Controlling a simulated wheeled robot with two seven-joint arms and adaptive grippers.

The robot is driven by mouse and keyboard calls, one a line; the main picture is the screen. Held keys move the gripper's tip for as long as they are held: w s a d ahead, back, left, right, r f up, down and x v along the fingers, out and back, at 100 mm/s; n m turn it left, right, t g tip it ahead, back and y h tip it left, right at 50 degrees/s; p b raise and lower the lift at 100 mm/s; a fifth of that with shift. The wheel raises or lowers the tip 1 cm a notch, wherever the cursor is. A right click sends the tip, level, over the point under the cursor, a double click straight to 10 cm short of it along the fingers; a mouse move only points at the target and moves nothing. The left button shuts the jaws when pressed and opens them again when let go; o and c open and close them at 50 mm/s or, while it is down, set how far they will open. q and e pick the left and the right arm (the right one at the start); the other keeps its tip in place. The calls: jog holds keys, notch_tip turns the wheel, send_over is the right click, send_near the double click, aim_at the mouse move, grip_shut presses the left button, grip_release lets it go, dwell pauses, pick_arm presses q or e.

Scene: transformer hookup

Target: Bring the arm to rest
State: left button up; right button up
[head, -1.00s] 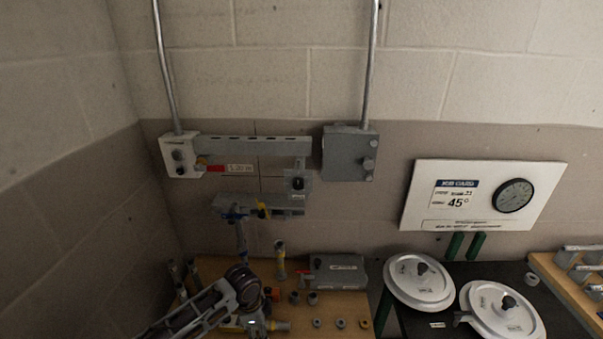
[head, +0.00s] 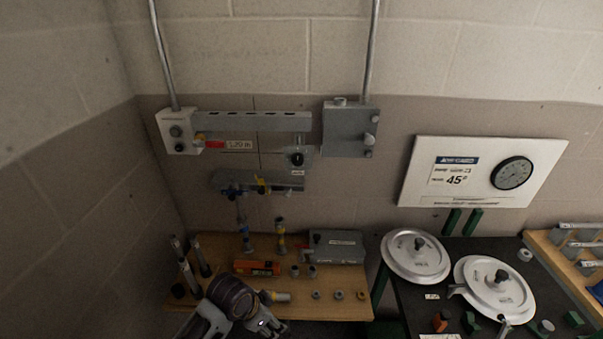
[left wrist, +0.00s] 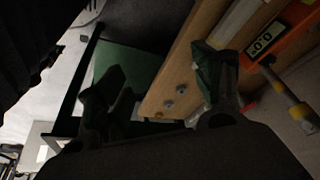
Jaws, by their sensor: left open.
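My left arm (head: 232,297) comes in at the bottom of the head view, in front of the wooden bench's near edge. Its gripper is mostly cut off or hidden there. In the left wrist view my left gripper (left wrist: 158,92) is open, its two dark fingers wide apart with nothing held between them. The wooden bench (left wrist: 182,68) shows behind and between the fingers. My right gripper is not in view.
The wooden bench (head: 340,308) holds an orange device (head: 257,267), a grey box (head: 336,246), small rings and upright tools. Wall boxes and a rail (head: 255,122) hang above. Two white round lids (head: 417,254) lie on the dark table at right.

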pick_arm(q)
jog(key=shift+s+a+r+n+t+y, duration=0.25)
jog(key=shift+s+a+r+n+y, duration=0.45)
jog(key=shift+s+a+n, duration=2.05)
jog(key=shift+s+a+r+n+t+y, duration=0.25)
jog(key=shift+s+a+r+n+y, duration=0.9)
jog(key=shift+a, duration=2.7)
jog(key=s+f+g+h+b, duration=0.1)
jog(key=s+f, duration=0.1)
jog(key=f, duration=1.6)
jog(key=s+f+b, duration=0.1)
jog(key=s+f, duration=0.1)
jog(key=f, duration=1.6)
jog(key=s+a+f+b, duration=0.1)
jog(key=s+a+f, duration=0.1)
jog(key=s+f, duration=0.8)
jog(key=s+a+f+g+b, duration=0.1)
jog(key=s+a+f, duration=0.1)
jog(key=s+f, duration=0.9)
jog(key=shift+s+f+g, duration=0.3)
jog(key=shift+s, duration=0.1)
